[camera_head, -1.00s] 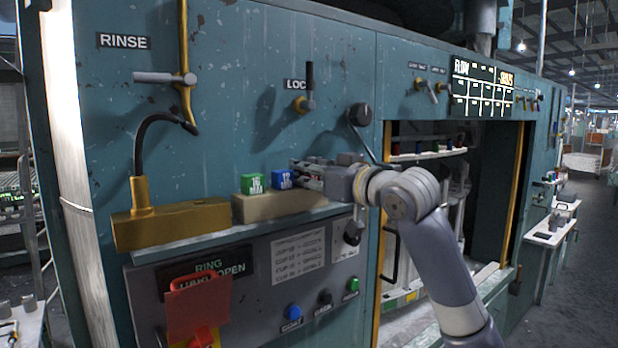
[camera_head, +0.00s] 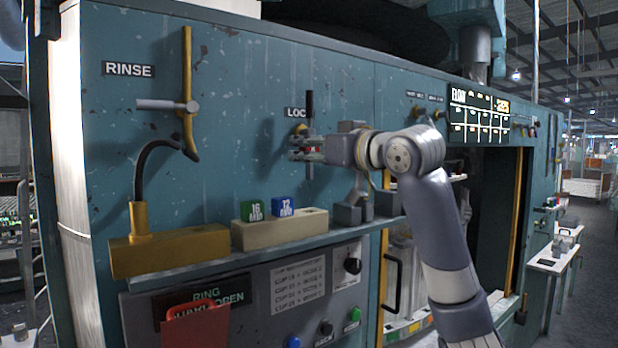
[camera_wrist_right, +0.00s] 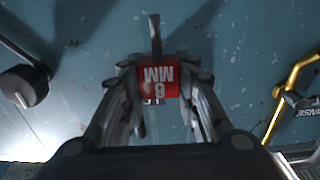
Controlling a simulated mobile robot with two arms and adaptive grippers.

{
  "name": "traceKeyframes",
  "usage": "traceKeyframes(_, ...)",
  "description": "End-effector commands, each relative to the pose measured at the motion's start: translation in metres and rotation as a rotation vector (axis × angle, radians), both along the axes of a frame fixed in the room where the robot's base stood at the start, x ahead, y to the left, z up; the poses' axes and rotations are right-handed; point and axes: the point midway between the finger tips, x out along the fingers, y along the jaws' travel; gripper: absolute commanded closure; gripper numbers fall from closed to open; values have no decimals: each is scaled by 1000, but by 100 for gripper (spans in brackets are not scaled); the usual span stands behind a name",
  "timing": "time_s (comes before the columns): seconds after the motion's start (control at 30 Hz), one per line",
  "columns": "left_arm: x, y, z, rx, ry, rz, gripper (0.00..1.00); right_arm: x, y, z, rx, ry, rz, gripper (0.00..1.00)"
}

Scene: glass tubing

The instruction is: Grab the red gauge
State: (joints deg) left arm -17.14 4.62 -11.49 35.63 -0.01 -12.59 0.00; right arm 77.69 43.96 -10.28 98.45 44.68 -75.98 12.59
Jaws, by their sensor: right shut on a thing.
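The red gauge (camera_wrist_right: 158,78) is a small red block marked "8 MM" in the right wrist view. My right gripper (camera_wrist_right: 158,98) is shut on it, with a finger on each side. In the head view my right gripper (camera_head: 300,149) is raised above the shelf, in front of the lock lever, and only a bit of red shows between its fingers. A green gauge marked 16 (camera_head: 252,209) and a blue gauge marked 12 (camera_head: 283,206) sit on a beige block (camera_head: 280,232). My left gripper is not in view.
The lock lever (camera_head: 309,105) is on the teal panel behind my right gripper. A brass fixture (camera_head: 170,252) with a curved black hose stands left of the beige block. Grey blocks (camera_head: 347,214) stand at the shelf's right. A red tag (camera_head: 196,326) hangs below.

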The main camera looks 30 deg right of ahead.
Motion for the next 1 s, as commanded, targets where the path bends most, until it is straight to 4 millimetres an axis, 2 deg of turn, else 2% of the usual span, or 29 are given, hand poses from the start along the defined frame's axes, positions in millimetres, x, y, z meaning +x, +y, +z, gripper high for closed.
traceKeyframes(0.7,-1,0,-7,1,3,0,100,-1,1,140,1,-1,2,95)
traceKeyframes(1.0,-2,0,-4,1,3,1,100,0,0,175,1,0,1,95)
